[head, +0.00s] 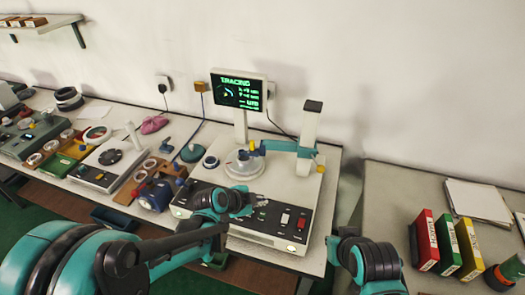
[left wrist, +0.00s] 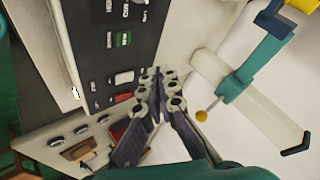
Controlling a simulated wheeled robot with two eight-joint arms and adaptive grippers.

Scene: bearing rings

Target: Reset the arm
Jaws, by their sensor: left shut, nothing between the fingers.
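The measuring machine (head: 255,220) stands on the bench with a white column (head: 309,135) and a teal arm (head: 280,146) reaching left from it. The arm's yellow-tipped end is over a clear round part (head: 244,165) on the machine's top. Its screen (head: 238,91) reads "TRACING". My left gripper (head: 258,199) is shut and empty above the front control panel. In the left wrist view, its fingertips (left wrist: 157,76) appear beside a white switch (left wrist: 124,77) and a red switch (left wrist: 122,98); contact is unclear. My right gripper (head: 338,238) is partly visible at lower right.
Rings, boxes and a second device (head: 107,160) crowd the bench to the left. On the right table, red (head: 424,240), green and yellow binders stand near a paper stack (head: 478,201). A gap separates the two tables.

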